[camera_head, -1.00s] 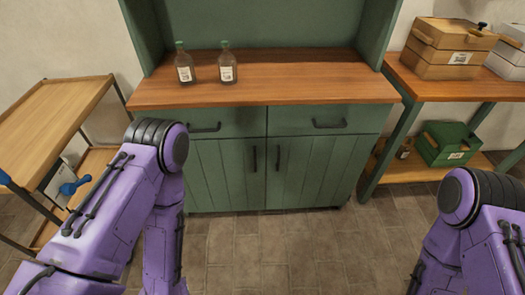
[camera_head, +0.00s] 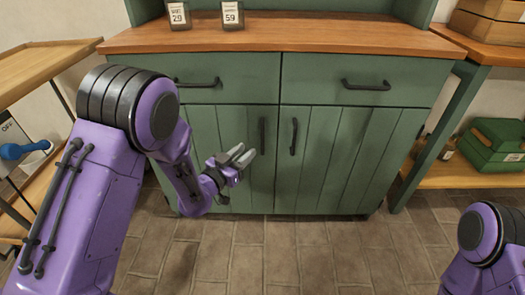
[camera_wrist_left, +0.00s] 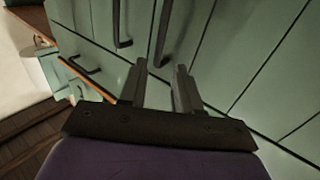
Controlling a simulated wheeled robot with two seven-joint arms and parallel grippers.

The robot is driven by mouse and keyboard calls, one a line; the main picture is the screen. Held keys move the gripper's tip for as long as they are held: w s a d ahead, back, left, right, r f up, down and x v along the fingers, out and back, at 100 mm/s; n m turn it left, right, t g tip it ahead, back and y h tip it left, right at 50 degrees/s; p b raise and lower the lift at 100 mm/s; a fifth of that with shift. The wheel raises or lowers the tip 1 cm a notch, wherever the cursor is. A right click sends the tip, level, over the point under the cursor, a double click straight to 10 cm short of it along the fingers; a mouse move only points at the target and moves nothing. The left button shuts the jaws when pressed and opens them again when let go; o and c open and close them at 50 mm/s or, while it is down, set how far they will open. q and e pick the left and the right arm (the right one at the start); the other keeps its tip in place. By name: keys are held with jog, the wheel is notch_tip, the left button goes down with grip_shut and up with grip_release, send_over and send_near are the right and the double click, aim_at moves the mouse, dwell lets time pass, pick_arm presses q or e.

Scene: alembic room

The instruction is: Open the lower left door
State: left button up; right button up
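The green cabinet's lower left door (camera_head: 232,130) is shut, with a dark vertical handle (camera_head: 262,135) near its right edge. The lower right door (camera_head: 345,155) is shut, its handle (camera_head: 294,136) close by. My left gripper (camera_head: 243,157) is in front of the left door, left of and slightly below its handle, apart from it. In the left wrist view its two fingers (camera_wrist_left: 160,85) are spread with nothing between them, and two dark door handles (camera_wrist_left: 122,22) lie beyond the fingertips. My right gripper is out of view; only part of my right arm shows.
Two shut drawers with handles (camera_head: 366,85) sit above the doors. Shelving with a green box (camera_head: 495,145) is at the right, a wooden cart (camera_head: 45,60) at the left. Tiled floor in front is clear.

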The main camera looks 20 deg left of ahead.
pick_arm(q)
jog(key=b, duration=0.1)
send_over(262, 152)
jog(key=shift+w, duration=0.35)
grip_shut()
